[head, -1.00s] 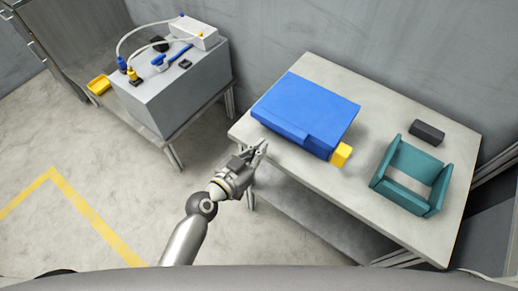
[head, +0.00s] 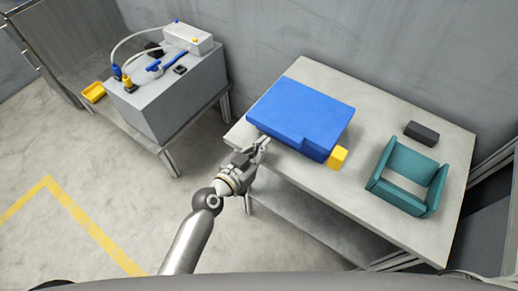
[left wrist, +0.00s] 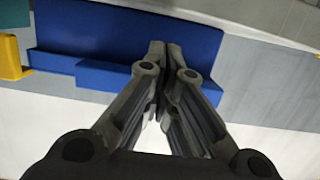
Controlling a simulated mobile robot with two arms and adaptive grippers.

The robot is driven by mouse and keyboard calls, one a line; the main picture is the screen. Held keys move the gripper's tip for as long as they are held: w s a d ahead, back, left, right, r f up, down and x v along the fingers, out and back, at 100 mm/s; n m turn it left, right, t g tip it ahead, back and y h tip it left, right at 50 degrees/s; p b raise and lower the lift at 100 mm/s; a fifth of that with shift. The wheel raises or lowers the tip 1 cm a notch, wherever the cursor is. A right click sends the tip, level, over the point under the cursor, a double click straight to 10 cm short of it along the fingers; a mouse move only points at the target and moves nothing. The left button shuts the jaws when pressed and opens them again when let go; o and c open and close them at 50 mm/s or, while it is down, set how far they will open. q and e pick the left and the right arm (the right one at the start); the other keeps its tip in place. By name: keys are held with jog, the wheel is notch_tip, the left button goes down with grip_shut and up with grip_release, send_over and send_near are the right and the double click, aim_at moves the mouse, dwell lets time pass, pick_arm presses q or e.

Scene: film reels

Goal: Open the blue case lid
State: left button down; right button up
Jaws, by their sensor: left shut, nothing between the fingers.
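The blue case (head: 302,112) lies on the table with its lid down. A lip runs along its front edge, and a yellow block (head: 338,157) sits at its front right corner. My left gripper (head: 264,140) is just in front of the case's front left part, near the table edge. It is shut and empty. In the left wrist view the closed fingertips (left wrist: 165,45) overlap the blue case (left wrist: 120,35); I cannot tell whether they touch it. My right gripper is not in view.
The table (head: 310,183) also holds a teal open-topped box (head: 405,178) and a dark block (head: 421,133) to the right. A grey cabinet (head: 170,100) with cables and a yellow tray (head: 93,92) stand at left. The floor between is clear.

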aim_at(270, 129)
pick_arm(q)
jog(key=shift+w+d, duration=0.45)
jog(key=shift+w, duration=0.1)
jog(key=shift+s, duration=0.1)
jog(key=shift+s+a, duration=0.1)
jog(key=shift+a, duration=0.05)
jog(key=r+p, duration=0.2)
jog(key=r, duration=0.1)
jog(key=r+p, duration=0.1)
jog(key=p, duration=0.1)
jog(key=shift+w+d+r, duration=0.25)
jog(key=shift+w+r, duration=0.05)
jog(key=shift+w, duration=0.1)
jog(key=shift+w+d+r+p, duration=0.1)
jog(key=shift+r+p, duration=0.35)
jog(key=shift+w+d+r+p, duration=0.1)
jog(key=shift+r+p, duration=0.3)
jog(key=shift+p, duration=0.05)
